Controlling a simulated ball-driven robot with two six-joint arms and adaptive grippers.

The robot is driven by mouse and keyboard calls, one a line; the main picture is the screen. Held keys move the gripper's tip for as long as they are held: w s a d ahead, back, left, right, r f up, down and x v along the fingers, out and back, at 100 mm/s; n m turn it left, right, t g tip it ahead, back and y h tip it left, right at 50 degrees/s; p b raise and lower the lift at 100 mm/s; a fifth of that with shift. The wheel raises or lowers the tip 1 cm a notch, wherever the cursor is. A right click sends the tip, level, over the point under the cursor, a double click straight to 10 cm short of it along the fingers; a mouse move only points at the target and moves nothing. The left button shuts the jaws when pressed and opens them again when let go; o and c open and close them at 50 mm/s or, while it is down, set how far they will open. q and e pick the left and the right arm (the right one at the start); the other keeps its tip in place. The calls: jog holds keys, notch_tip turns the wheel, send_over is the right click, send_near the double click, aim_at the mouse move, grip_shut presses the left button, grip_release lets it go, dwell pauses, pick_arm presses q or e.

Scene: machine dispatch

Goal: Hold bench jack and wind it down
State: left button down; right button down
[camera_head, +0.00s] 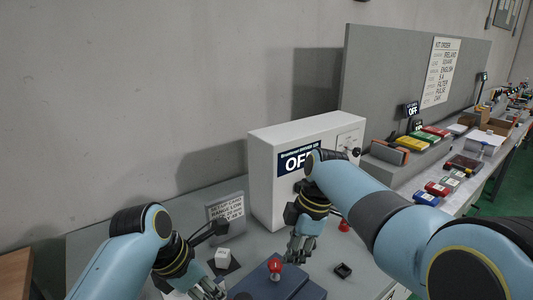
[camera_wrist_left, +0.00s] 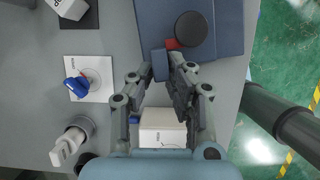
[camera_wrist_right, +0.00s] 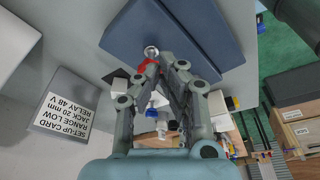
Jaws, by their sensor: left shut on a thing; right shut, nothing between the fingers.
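A dark blue block, which looks like the bench jack (camera_head: 291,291), sits at the front of the bench with a red knob (camera_head: 275,268) standing on it. In the left wrist view the blue body (camera_wrist_left: 225,35) carries a black round disc (camera_wrist_left: 191,28) and a small red part. My left gripper (camera_wrist_left: 166,62) is shut on a small blue piece (camera_wrist_left: 159,64) at the body's edge. My right gripper (camera_head: 299,258) is shut and empty, above the bench just right of the knob. In the right wrist view a silver ball and red piece show close to its fingertips (camera_wrist_right: 160,62).
A white cabinet (camera_head: 262,170) with an OFF display stands behind. A set-up card (camera_head: 226,208) reads jack 20 mm. A white cube (camera_head: 222,257), a small black item (camera_head: 343,270) and a blue knob on a white plate (camera_wrist_left: 77,88) are nearby.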

aim_at(275, 270)
jog(key=shift+a+v, duration=0.2)
jog(key=shift+v, duration=0.6)
jog(key=shift+a+v, duration=0.2)
jog(key=shift+v, duration=0.6)
jog(key=shift+s+r, duration=0.1)
jog(key=shift+r, duration=0.05)
jog(key=shift+d+x, duration=0.25)
jog(key=shift+x, duration=0.75)
jog(key=shift+d+x, duration=0.25)
jog(key=shift+x, duration=0.7)
jog(key=shift+d+x, duration=0.2)
jog(key=shift+x, duration=0.8)
jog(key=shift+w+a, duration=0.25)
jog(key=shift+a, duration=0.5)
jog(key=shift+d, duration=0.3)
